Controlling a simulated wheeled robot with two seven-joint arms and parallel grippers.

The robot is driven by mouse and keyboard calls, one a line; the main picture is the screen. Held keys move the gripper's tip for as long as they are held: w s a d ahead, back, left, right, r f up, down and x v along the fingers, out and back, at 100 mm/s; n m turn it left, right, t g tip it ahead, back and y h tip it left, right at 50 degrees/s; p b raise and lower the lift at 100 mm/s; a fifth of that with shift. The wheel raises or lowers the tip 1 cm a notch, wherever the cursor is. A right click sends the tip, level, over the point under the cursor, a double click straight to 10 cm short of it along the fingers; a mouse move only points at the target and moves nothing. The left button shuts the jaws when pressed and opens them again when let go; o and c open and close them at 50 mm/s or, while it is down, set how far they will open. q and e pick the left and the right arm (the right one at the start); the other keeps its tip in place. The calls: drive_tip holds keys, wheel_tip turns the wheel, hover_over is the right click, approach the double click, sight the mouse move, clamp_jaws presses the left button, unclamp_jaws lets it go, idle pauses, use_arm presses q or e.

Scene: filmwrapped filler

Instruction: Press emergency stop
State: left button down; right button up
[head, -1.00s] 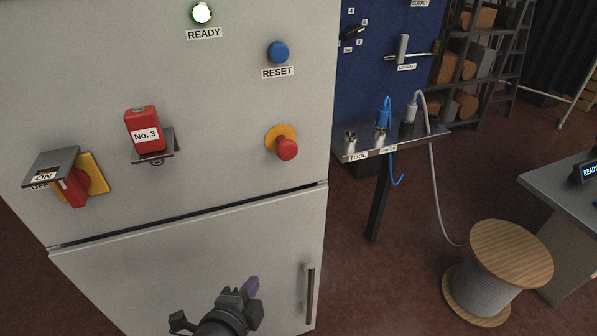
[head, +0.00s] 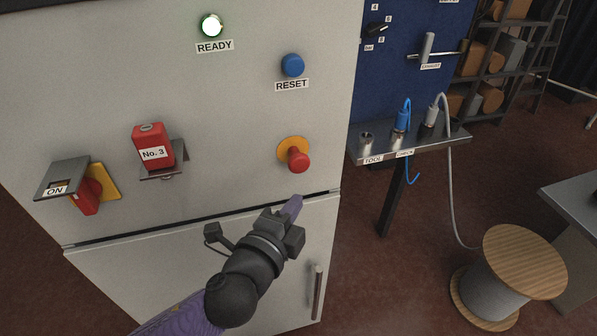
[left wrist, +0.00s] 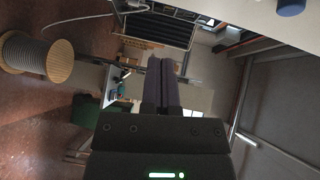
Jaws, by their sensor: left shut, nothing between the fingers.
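The emergency stop, a red mushroom button (head: 299,160) on a yellow round base, sticks out of the light grey cabinet front below the blue reset button (head: 292,65). My left gripper (head: 291,208) is just below the red button and in front of the cabinet, apart from it in the picture. Its purple fingers are shut with nothing between them. In the left wrist view the shut fingers (left wrist: 161,80) point away from the camera, and the red button is not in that view. My right gripper is not in view.
A red No. 3 block (head: 153,150) and an ON switch with a red handle (head: 88,196) are on the cabinet at left. A lit READY lamp (head: 211,26) is above. A small connector shelf (head: 430,143) and cable spool (head: 507,275) stand at right.

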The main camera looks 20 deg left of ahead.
sight(297, 165)
use_arm(q)
drive_tip(key=w, duration=0.2)
drive_tip(key=w+a, duration=0.1)
drive_tip(key=w, duration=0.2)
drive_tip(key=w+f, duration=0.1)
drive_tip(key=w, duration=0.2)
drive_tip(key=shift+w+a, duration=0.15)
drive_tip(key=shift+a, duration=0.2)
drive_tip(key=shift+w+a, duration=0.65)
drive_tip(key=shift+w, duration=0.25)
drive_tip(key=shift+r, duration=0.1)
